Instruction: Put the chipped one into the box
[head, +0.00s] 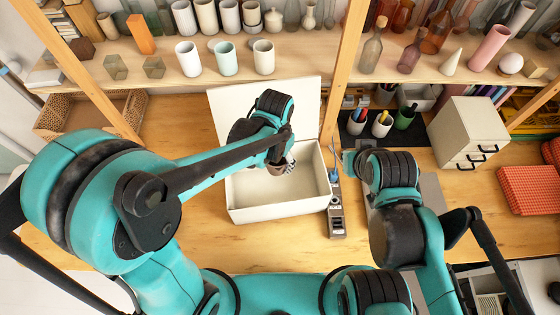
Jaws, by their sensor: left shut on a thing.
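The cream box (280,210) stands open on the wooden table, its pale lid or back panel raised behind it. My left gripper (286,160) is over the inside of the box, shut on a small brownish cup-like thing (276,169). The gripper hides much of that thing, and no chip shows on it. I cannot tell whether it touches the box floor. My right gripper (348,163) is right of the box, mostly hidden by its own arm. Several cups stand on the shelf behind, among them a white one (188,59), a mint one (227,58) and a cream one (264,57).
A grey metal device (336,215) stands against the box's right side. Pen cups (382,124) and a cream drawer unit (470,135) are behind on the right. Wooden posts (343,65) rise at the table's back. The table in front of the box is partly clear.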

